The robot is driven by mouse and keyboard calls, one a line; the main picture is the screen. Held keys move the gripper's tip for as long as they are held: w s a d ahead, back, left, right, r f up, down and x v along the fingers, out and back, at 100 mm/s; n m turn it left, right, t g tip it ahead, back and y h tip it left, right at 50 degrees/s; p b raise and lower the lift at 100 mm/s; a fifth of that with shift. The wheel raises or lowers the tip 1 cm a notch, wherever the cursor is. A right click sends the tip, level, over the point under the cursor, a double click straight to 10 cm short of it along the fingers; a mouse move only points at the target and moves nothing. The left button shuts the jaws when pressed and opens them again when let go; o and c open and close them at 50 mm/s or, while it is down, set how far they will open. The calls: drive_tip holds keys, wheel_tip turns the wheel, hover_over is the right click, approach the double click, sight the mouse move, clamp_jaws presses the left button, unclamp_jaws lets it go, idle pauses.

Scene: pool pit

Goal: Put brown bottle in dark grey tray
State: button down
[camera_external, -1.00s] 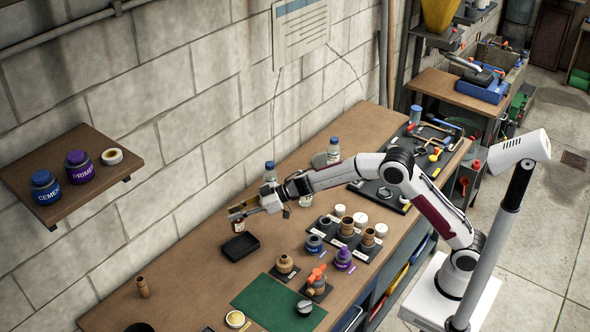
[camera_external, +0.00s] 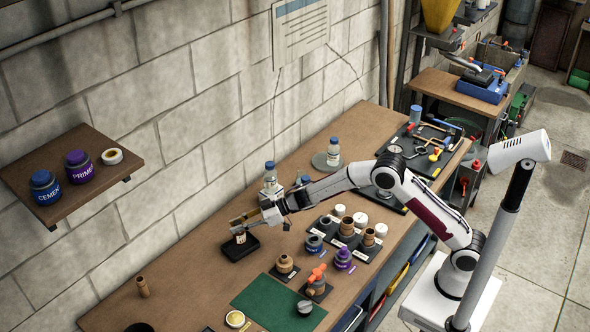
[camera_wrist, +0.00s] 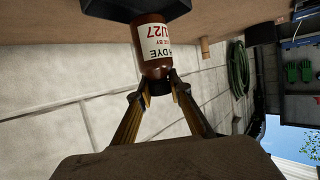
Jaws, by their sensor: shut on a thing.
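The brown bottle (camera_external: 240,237), with a white label, is upright over the dark grey tray (camera_external: 232,256) in the external view. My gripper (camera_external: 242,224) is shut on the bottle's dark top end from the right. In the wrist view my fingers (camera_wrist: 158,84) close around the top of the bottle (camera_wrist: 153,48), and its label faces the camera. The underside of the picture is flipped there, with the tray (camera_wrist: 110,10) at the top edge beside the bottle's base. I cannot tell whether the base touches the tray floor.
White bottles with blue caps (camera_external: 270,178) stand behind my wrist by the wall. Several jars and fittings (camera_external: 347,228) stand on dark stands to the right. A green mat (camera_external: 262,302) lies at the front.

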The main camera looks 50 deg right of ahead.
drive_tip(key=shift+f, duration=1.8)
drive_tip(key=shift+f, duration=0.1)
drive_tip(key=c, duration=1.8)
unclamp_jaws()
drive_tip(key=shift+c, duration=0.2)
drive_tip(key=shift+d, duration=0.1)
drive_tip(key=v, duration=1.2)
